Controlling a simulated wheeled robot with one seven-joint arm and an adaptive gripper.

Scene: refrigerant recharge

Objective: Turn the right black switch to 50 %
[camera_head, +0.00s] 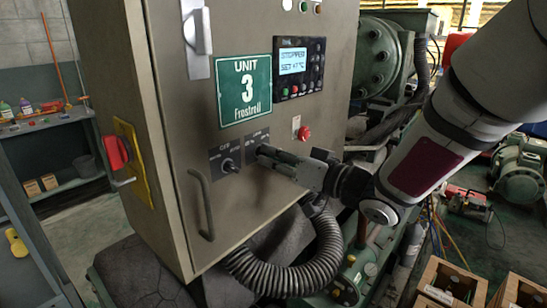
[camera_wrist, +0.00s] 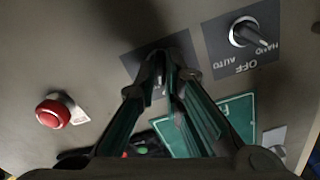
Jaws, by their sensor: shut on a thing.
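The right black switch (camera_head: 262,149) sits on a dark label plate on the grey cabinet door. My gripper (camera_head: 270,157) reaches in from the right, its fingertips closed around the switch's knob. In the wrist view, my gripper's two fingers (camera_wrist: 167,65) converge on the dark plate of the right switch (camera_wrist: 134,66). They hide most of the knob, so its pointer angle and scale cannot be read. The left black switch (camera_head: 228,166) is beside it, apart from my gripper; in the wrist view it shows upside down (camera_wrist: 243,33) with HAND, OFF and AUTO lettering.
A red push button (camera_head: 304,133) is just right of the switches. A display panel (camera_head: 299,67) and a green UNIT 3 sign (camera_head: 244,91) are above. A door handle (camera_head: 202,205) is lower left. A ribbed black hose (camera_head: 290,275) loops below my gripper.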

